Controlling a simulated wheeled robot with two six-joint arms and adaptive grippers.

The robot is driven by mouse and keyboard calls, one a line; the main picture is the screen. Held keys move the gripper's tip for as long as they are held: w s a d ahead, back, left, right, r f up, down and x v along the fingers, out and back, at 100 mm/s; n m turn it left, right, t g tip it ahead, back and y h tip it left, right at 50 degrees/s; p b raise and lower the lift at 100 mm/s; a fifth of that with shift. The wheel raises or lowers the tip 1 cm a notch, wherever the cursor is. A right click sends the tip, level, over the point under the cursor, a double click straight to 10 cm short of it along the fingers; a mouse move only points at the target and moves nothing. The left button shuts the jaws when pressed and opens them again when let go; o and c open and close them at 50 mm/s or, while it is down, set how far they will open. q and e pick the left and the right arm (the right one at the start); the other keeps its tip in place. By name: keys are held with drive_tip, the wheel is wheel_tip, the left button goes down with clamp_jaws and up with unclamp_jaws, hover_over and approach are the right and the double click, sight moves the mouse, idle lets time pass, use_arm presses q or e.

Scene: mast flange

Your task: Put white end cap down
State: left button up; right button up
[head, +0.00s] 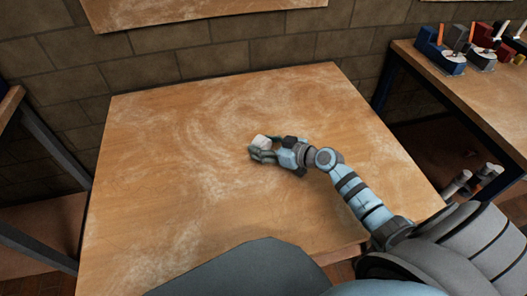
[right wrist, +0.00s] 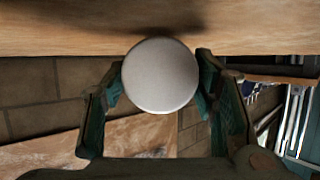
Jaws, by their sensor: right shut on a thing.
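The white end cap (head: 261,141) is at the tip of my right gripper (head: 258,152), over the middle of the wooden table (head: 180,180) in the head view. In the right wrist view the cap (right wrist: 160,75) shows as a pale round disc between the two fingers of the right gripper (right wrist: 160,92). The fingers are shut on its sides. The table top (right wrist: 60,30) lies close by the cap, with a dark shadow on it. I cannot tell whether the cap touches the table. My left gripper is not in view.
The table is otherwise bare, with free room all around the gripper. A second table (head: 475,100) at the right bears blue and red fixtures (head: 440,50). A brick wall (head: 200,62) stands behind. Another bench's edge (head: 10,103) shows at the far left.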

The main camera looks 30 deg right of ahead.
drive_tip(key=shift+f, duration=0.2)
drive_tip(key=shift+f, duration=0.15)
drive_tip(key=o, duration=1.1)
